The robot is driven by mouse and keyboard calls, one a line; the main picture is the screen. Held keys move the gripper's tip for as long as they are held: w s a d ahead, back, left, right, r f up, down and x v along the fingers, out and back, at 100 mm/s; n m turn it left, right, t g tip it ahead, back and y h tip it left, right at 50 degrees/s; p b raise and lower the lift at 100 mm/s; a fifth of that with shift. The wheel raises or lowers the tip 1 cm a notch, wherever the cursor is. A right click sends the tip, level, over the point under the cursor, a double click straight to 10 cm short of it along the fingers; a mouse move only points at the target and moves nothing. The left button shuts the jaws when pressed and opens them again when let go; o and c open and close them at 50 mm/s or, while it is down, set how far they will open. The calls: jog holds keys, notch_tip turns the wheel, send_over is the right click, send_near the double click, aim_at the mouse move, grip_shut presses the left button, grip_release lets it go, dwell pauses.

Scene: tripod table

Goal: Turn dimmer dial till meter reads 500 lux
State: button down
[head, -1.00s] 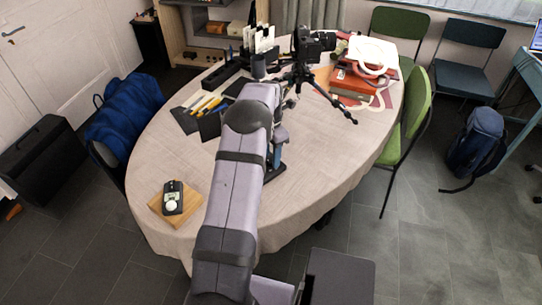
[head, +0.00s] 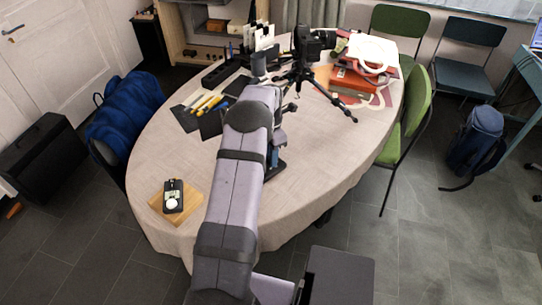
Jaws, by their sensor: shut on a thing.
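The meter (head: 173,188) is a small black handheld device with a white round sensor. It lies on a wooden block (head: 190,210) at the table's front left, and its reading is too small to make out. My arm crosses the middle of the view and hides most of the spot where it works. Part of my gripper (head: 274,156) shows just right of the arm, low over the table and shut. Below it, a dark edge (head: 277,172) shows, apparently the dimmer's base. The dial and fingertips are hidden behind my arm, so I cannot see the dial's angle.
A camera on a black tripod (head: 303,75) stands at the back, one leg reaching right. Red boxes (head: 352,82) and papers lie at the back right. Pens on dark pouches (head: 205,105) lie left of my arm. The table's (head: 160,150) front left is mostly clear.

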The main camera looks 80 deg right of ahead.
jog(key=m, duration=0.3)
jog(key=shift+m, duration=0.4)
jog(key=c, duration=1.5)
grip_release()
jog(key=shift+r, duration=0.15)
jog(key=shift+r+b, duration=0.9)
jog(key=shift+r, duration=2.65)
